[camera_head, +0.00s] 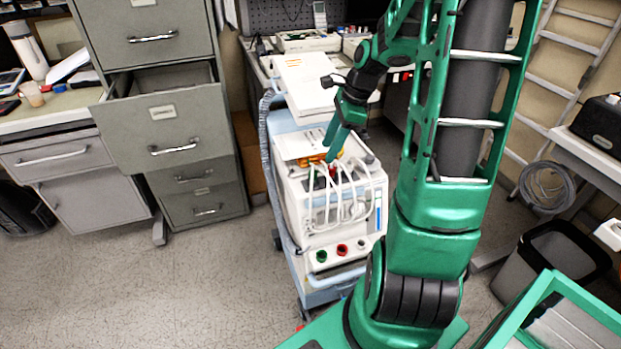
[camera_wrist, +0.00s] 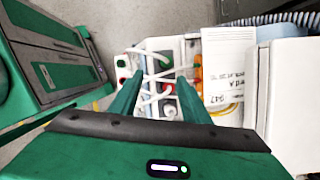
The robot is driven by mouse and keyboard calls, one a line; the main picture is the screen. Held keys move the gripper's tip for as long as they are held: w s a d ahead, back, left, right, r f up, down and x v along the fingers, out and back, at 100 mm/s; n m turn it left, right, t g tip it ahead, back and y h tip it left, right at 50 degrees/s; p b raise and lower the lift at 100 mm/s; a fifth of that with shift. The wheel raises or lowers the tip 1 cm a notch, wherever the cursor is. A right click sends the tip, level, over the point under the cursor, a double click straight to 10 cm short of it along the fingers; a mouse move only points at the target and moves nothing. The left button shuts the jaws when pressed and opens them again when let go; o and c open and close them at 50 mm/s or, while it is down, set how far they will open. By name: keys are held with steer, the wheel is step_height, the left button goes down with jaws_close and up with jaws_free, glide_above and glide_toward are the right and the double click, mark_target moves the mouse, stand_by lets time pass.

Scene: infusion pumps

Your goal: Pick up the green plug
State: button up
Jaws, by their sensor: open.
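The white machine (camera_head: 290,200) on the cart has several white cables (camera_head: 345,190) plugged into its upper face. My gripper (camera_head: 331,158) is over the back of this cable area, pointing down. In the wrist view its two fingers (camera_wrist: 159,80) are apart, with white cables and a red-and-dark plug (camera_wrist: 168,87) visible between them. A small green piece (camera_wrist: 165,62) shows just beyond, among the cables; it may be the green plug, but it is partly hidden. A green round fitting (camera_head: 321,256) sits low on the machine's front, and also shows in the wrist view (camera_wrist: 122,62).
A red fitting (camera_head: 341,249) sits next to the green one. Orange parts (camera_head: 300,160) and a white printed sheet (camera_wrist: 228,70) lie behind the cables. A filing cabinet (camera_head: 160,110) with an open drawer stands left. A bin (camera_head: 550,262) stands right. The floor at front left is clear.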

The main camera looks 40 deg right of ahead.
mark_target(313, 171)
steer(key=w+f, duration=0.1)
steer(key=f, duration=0.1)
steer(key=w+f+m, duration=0.1)
steer(key=w+a+f+m, duration=0.1)
steer(key=f, duration=0.1)
steer(key=shift+w+f+y, duration=0.1)
steer(key=shift+f+y, duration=0.2)
steer(key=shift+x, duration=2.8)
jaws_close()
